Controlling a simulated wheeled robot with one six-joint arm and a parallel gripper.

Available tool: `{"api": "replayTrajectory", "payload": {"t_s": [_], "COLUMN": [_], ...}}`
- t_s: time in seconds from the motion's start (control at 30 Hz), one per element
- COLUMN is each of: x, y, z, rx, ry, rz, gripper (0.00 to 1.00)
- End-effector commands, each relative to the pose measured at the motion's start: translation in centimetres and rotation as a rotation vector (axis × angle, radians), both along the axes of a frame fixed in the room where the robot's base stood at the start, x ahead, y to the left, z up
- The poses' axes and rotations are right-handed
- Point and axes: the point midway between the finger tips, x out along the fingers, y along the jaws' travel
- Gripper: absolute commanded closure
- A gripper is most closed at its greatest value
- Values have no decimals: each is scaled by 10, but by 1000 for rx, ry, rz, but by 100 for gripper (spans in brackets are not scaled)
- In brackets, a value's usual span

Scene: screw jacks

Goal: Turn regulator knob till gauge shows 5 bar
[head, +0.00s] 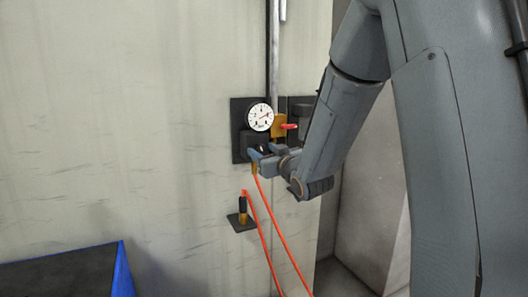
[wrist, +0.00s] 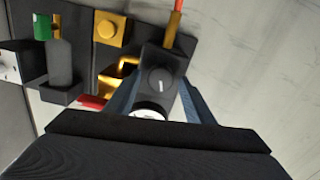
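The regulator is a black block on a dark wall plate. Its round knob (wrist: 160,80), dark with a pale line mark, shows in the wrist view. The white round gauge (head: 260,117) sits above the regulator in the head view; its dial is too small to read surely. In the wrist view only a sliver of the gauge (wrist: 150,113) shows. My gripper (head: 262,154) is at the regulator, just below the gauge. In the wrist view its two blue-grey fingers (wrist: 160,90) stand apart on either side of the knob, with gaps visible; contact is not clear.
A red-handled valve (head: 289,126) with yellow fittings is right of the gauge. Orange hoses (head: 272,222) hang below, beside a small bracket (head: 242,224). A blue-edged dark surface (head: 70,272) is at lower left. The wall to the left is clear.

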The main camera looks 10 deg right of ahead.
Motion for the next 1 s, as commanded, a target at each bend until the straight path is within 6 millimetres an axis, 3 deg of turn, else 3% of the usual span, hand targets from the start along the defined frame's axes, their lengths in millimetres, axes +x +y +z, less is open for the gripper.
{"api": "replayTrajectory", "payload": {"t_s": [0.03, 0.23, 0.57, 1.0], "x": [0, 0, 0, 0], "y": [0, 0, 0, -1], "z": [0, 0, 0, 0], "rx": [0, 0, 54, 346], "ry": [0, 0, 11, 69], "rz": [0, 0, 0, 1], "gripper": [60, 92, 92, 92]}}
